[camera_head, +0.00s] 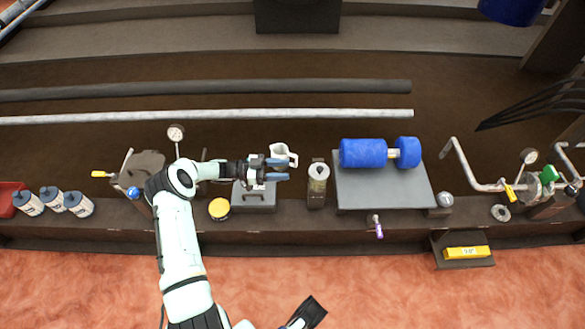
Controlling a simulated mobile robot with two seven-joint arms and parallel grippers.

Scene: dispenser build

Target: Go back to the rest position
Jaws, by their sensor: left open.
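My left arm comes up from the bottom and bends right at the elbow over the workbench (360,224). My left gripper (276,169) points right, with its two bluish fingers apart and nothing seen between them. A white mug-like vessel (283,153) is just beyond the upper fingertip; I cannot tell whether they touch. Below the gripper is a grey box with a handle (253,197), partly hidden by it.
Right of the gripper stands a brown holder with a round top (318,187), then a grey plate (385,194) bearing a blue roller (363,153). A yellow-lidded jar (219,208), a gauge (176,132) and white bottles (78,204) are left. Pipes run behind.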

